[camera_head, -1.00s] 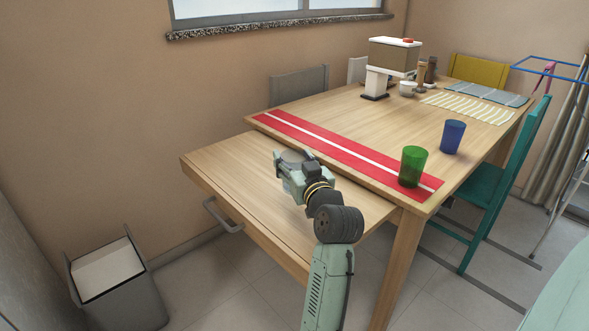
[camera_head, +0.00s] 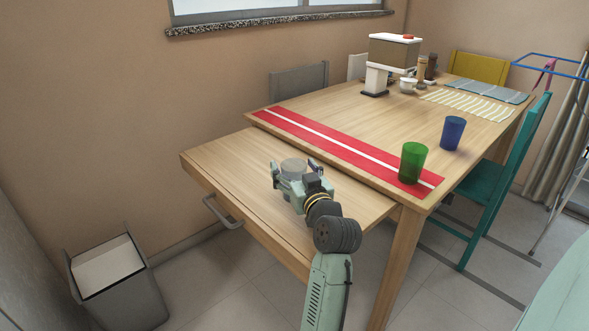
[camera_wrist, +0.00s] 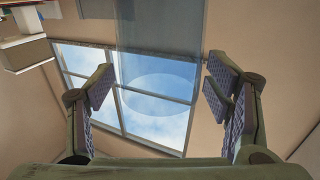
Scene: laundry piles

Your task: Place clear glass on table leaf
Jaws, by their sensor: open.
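The clear glass (camera_head: 293,168) looks like a short greyish see-through cylinder in the head view. It appears to stand upright on the pulled-out table leaf (camera_head: 232,165), near the leaf's middle. My gripper (camera_head: 294,173) is open, with one finger on each side of the glass. In the wrist view the glass (camera_wrist: 160,92) is a faint transparent shape between the spread fingers, with a visible gap on each side. The base of the glass is partly hidden by my gripper in the head view.
The main table carries a red runner (camera_head: 310,141), a green cup (camera_head: 412,163), a blue cup (camera_head: 453,133) and a white-and-brown appliance (camera_head: 375,80). A teal chair (camera_head: 505,170) stands right. A grey bin (camera_head: 118,290) stands on the floor. The leaf's left part is clear.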

